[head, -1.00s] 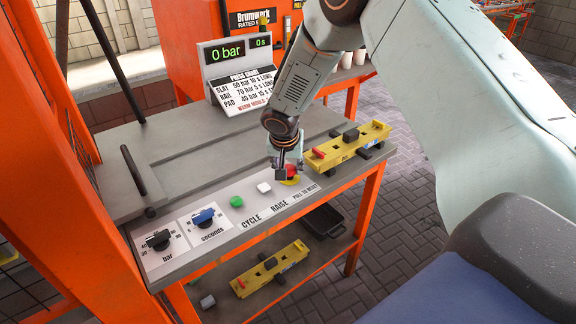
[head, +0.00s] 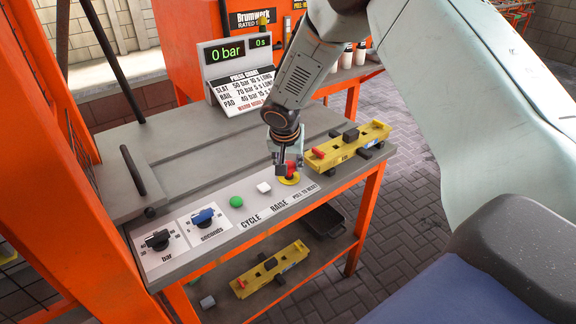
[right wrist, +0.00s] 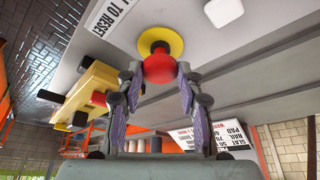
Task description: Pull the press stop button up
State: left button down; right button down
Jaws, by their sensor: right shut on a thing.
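The press stop button is a red mushroom head (head: 290,169) on a yellow disc, at the right end of the control panel (head: 170,256). In the right wrist view the red button (right wrist: 159,66) sits between the fingertips, with the yellow disc (right wrist: 160,37) just beyond it. My right gripper (head: 284,165) reaches down from above, shut on the red button; it also shows in the right wrist view (right wrist: 157,82). The gripper hides part of the button in the head view. My left gripper is not in view.
A green button (head: 236,201), a white button (head: 263,188) and two dials (head: 203,217) sit left along the panel. A yellow mould (head: 347,146) lies close on the right. The display (head: 236,60) reads 0 bar and 0 s. Another yellow mould (head: 270,268) lies on the lower shelf.

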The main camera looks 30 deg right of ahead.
jog(key=c, duration=1.2)
grip_release()
jog(key=shift+w+r, duration=0.15)
jog(key=shift+r, duration=0.05)
jog(key=o, duration=0.4)
jog(key=shift+f, duration=0.1)
jog(key=v, duration=1.2)
